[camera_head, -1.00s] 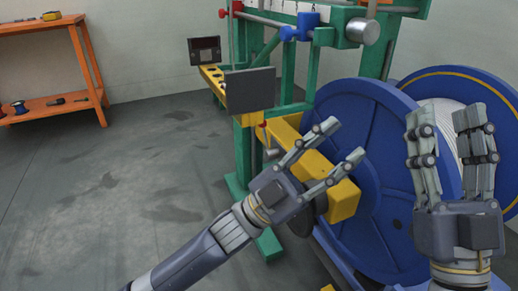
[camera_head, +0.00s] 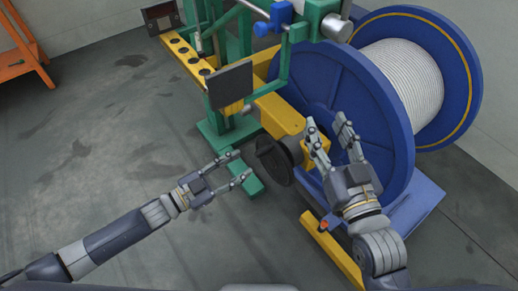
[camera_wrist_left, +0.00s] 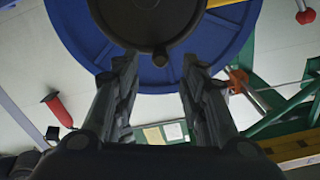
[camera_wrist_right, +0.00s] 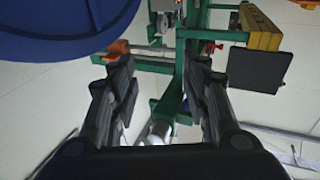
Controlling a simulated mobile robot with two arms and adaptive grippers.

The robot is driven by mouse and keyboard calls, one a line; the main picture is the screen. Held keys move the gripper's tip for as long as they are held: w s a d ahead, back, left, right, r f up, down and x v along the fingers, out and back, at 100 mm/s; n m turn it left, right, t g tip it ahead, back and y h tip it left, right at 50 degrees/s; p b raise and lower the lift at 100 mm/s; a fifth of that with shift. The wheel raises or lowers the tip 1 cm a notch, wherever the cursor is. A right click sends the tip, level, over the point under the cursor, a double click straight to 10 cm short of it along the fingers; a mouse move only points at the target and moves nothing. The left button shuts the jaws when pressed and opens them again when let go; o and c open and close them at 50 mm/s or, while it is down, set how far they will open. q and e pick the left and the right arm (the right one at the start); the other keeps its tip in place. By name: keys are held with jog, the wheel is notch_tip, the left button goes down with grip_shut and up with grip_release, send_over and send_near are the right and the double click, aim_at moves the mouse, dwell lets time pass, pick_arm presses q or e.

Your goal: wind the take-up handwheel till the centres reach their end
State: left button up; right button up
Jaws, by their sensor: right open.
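The take-up handwheel (camera_head: 273,161) is a dark disc low on the yellow arm, in front of the blue reel. In the left wrist view the dark round wheel (camera_wrist_left: 150,18) fills the top middle, with a small knob (camera_wrist_left: 160,60) on its lower rim. My left gripper (camera_head: 242,168) is open and empty, just left of the wheel and apart from it. In its wrist view the knob appears between the fingertips, but nothing is gripped. My right gripper (camera_head: 330,134) is open and empty, right of the wheel, in front of the reel's near flange. The centres cannot be made out clearly.
The blue reel (camera_head: 300,72) carries pale cable (camera_head: 405,82). A green frame (camera_head: 222,125) with a yellow perforated beam (camera_head: 186,57) and a dark panel (camera_head: 230,85) stands behind. A yellow floor rail (camera_head: 335,250) runs at front. The floor at left is clear; an orange shelf (camera_head: 22,62) stands far left.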

aim_at(255, 156)
pick_arm(q)
jog(key=b+x, duration=0.1)
jog(key=x, duration=0.6)
jog(key=shift+w+d+b, duration=0.2)
jog(key=shift+w+b, duration=0.05)
jog(key=shift+b, duration=0.05)
jog(key=shift+w+d, duration=0.2)
jog(key=shift+d, duration=0.15)
pick_arm(e)
jog(key=s+r+t+y, duration=0.1)
jog(key=s+r+t, duration=0.2)
jog(key=r, duration=0.6)
jog(key=shift+a+t+y, duration=0.2)
jog(key=shift+t+y, duration=0.2)
jog(key=shift+t, duration=0.9)
pick_arm(q)
grip_shut()
